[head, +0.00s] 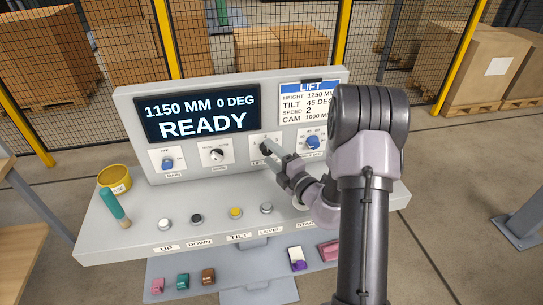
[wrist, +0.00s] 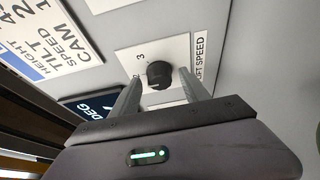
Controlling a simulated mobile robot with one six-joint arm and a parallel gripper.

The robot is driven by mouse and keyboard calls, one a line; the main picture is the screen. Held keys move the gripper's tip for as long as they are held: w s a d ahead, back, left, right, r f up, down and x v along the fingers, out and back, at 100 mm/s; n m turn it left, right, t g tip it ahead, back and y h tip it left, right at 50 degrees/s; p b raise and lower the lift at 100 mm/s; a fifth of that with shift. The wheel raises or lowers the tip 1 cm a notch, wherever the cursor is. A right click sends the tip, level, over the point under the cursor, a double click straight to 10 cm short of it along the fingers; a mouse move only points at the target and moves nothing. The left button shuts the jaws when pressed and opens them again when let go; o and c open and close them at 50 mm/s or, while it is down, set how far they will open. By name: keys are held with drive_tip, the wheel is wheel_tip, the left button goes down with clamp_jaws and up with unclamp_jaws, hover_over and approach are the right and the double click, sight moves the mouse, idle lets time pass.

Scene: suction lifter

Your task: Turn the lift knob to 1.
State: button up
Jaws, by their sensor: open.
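The lift speed knob is a round black knob (wrist: 159,74) on a white plate marked LIFT SPEED. A 3 is readable on the plate in the wrist view. In the head view the knob (head: 265,147) is partly covered by my gripper (head: 274,157). My gripper (wrist: 160,79) is open, with one finger on each side of the knob. I cannot tell whether the fingers touch it. The number its pointer faces is too small to read for sure.
The display (head: 197,113) reads 1150 MM, 0 DEG, READY. A blue knob (head: 312,142) sits close right of my gripper, a black mode knob (head: 216,154) to its left. Push buttons line the ledge below, with a yellow cup (head: 115,178) and a teal-handled tool (head: 112,206) at left.

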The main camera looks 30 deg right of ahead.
drive_tip(key=shift+w, duration=0.1)
drive_tip(key=shift+c, duration=0.2)
clamp_jaws()
drive_tip(key=shift+r+p, duration=0.1)
drive_tip(key=shift+p, duration=0.3)
drive_tip(key=n+p, duration=0.2)
drive_tip(key=shift+r+g+p, duration=0.25)
drive_tip(key=shift+g+p, duration=0.05)
drive_tip(key=shift+g, duration=0.1)
drive_tip(key=n+g+p, duration=0.1)
drive_tip(key=n+p, duration=0.1)
drive_tip(key=p, duration=0.1)
drive_tip(key=shift+a+r, duration=0.1)
drive_tip(key=n+g+h+p, duration=0.1)
drive_tip(key=n+p, duration=0.1)
drive_tip(key=shift+a+n+h, duration=0.1)
drive_tip(key=shift+n+h, duration=0.2)
drive_tip(key=shift+n, duration=0.1)
drive_tip(key=shift+n+g+h+p, duration=0.55)
drive_tip(key=shift+n+p, duration=0.3)
drive_tip(key=shift+n, duration=0.35)
